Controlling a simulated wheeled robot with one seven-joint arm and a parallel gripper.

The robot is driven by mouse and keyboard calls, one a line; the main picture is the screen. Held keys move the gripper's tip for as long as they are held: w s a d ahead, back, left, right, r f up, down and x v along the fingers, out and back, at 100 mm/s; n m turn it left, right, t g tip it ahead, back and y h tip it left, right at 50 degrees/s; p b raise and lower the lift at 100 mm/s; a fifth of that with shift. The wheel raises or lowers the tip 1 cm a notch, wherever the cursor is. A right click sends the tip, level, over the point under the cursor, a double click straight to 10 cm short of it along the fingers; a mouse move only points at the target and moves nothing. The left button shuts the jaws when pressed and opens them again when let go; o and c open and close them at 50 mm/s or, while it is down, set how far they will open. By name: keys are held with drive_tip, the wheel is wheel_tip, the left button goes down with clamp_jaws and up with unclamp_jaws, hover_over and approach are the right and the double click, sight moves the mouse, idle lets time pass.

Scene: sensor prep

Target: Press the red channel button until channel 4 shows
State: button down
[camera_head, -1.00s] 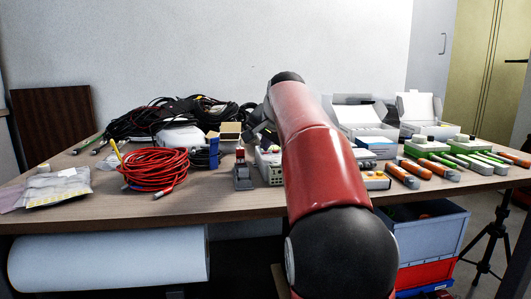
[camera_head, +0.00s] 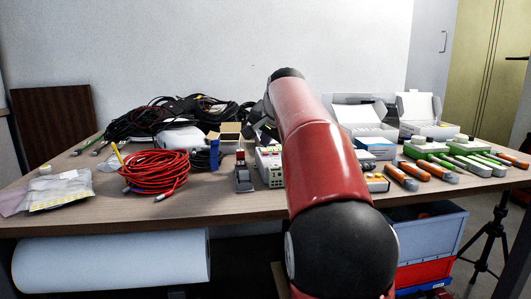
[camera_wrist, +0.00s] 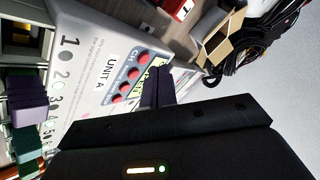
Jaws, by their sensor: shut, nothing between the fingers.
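The beige unit (camera_head: 269,167) stands on the table beside my arm in the head view. In the wrist view its pale panel (camera_wrist: 92,72) carries a "UNIT A" label, a "CH" mark and a row of red buttons (camera_wrist: 133,73). Large printed numerals run down the panel's left part. I cannot read which channel shows. My gripper (camera_wrist: 160,84) is shut and empty, its dark fingertips over the panel edge beside the red buttons. I cannot tell whether they touch it. In the head view the gripper (camera_head: 261,128) is partly hidden behind my red arm.
A small grey device (camera_head: 243,179) stands left of the unit, with a coil of red cable (camera_head: 155,171) farther left. An open cardboard box (camera_head: 230,130) and black cables (camera_head: 165,115) lie behind. Orange-handled tools (camera_head: 402,178) and open white boxes (camera_head: 362,118) are at the right.

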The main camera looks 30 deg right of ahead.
drive_tip(key=shift+r+p, duration=2.6)
drive_tip(key=shift+p, duration=0.05)
drive_tip(key=shift+f, duration=0.1)
drive_tip(key=s+a+f+n+p, duration=0.1)
drive_tip(key=s+a+f+n, duration=0.15)
drive_tip(key=s+a, duration=0.6)
drive_tip(key=s+a+f+n+g+p, duration=0.1)
drive_tip(key=s+a+f+n, duration=0.3)
drive_tip(key=s+f, duration=0.5)
drive_tip(key=s+a+f+n+g+y+p, duration=0.1)
drive_tip(key=s+a+f+n, duration=0.3)
drive_tip(key=s+f, duration=0.5)
drive_tip(key=s+a+g, duration=0.1)
drive_tip(key=s, duration=0.6)
drive_tip(key=shift+s+a+y, duration=0.15)
drive_tip(key=shift+s+y, duration=0.15)
drive_tip(key=shift+s, duration=0.05)
